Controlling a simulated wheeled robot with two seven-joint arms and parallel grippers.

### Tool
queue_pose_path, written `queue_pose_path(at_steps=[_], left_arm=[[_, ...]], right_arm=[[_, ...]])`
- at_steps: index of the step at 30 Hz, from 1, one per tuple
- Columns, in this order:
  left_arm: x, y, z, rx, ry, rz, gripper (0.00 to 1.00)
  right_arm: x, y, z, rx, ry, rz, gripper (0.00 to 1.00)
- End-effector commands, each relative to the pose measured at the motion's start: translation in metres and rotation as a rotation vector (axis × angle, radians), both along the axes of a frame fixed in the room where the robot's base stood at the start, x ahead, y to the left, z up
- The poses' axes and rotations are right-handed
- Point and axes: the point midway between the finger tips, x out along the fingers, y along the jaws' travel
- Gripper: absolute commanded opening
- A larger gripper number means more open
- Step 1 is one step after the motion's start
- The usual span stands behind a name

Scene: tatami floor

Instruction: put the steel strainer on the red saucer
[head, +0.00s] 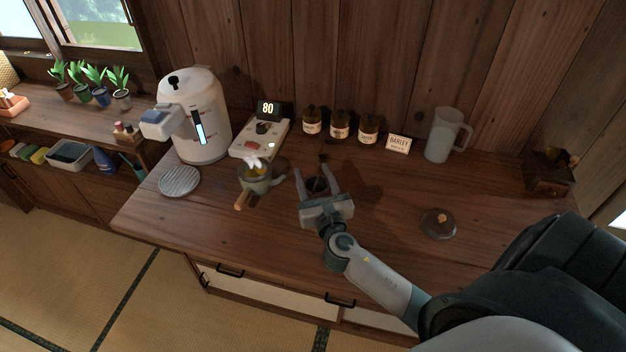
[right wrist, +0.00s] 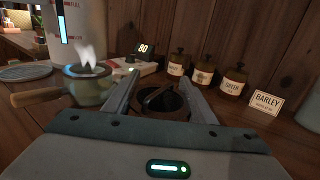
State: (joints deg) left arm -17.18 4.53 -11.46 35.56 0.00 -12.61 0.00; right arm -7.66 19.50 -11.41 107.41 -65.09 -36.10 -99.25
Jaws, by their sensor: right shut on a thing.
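My right gripper (head: 317,178) is low over the middle of the wooden counter, its fingers on either side of a small dark round thing, which I take to be the steel strainer (right wrist: 162,98). The strainer looks dark in the right wrist view, with a curved bar standing up from it. A reddish-brown round rim shows around and below it, perhaps the red saucer (right wrist: 148,114); the fingers hide its sides. I cannot tell whether the strainer touches that rim or is held just above it. My left gripper is not in view.
A steaming pot (head: 259,180) with a wooden handle stands just left of the gripper, before a scale-like device (head: 260,138). A kettle (head: 200,120) and pale round dish (head: 179,181) are farther left.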

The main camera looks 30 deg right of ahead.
Motion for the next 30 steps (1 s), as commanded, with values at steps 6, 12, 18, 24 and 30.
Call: queue_pose_path(at_steps=[6, 12, 18, 24, 30], left_arm=[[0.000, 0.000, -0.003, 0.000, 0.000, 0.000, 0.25], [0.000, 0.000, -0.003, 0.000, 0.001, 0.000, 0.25], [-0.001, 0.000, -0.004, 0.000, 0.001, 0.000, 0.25], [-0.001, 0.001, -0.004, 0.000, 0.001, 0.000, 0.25], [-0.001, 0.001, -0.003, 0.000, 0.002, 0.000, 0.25]], right_arm=[[0.000, 0.000, -0.016, 0.000, 0.000, 0.000, 0.18], [0.000, 0.000, -0.016, 0.001, 0.000, 0.001, 0.18], [0.000, 0.000, -0.018, 0.001, 0.000, 0.001, 0.63], [0.000, 0.000, -0.018, 0.001, 0.000, 0.001, 0.70], [0.000, 0.000, -0.016, 0.001, 0.000, 0.001, 0.70]])
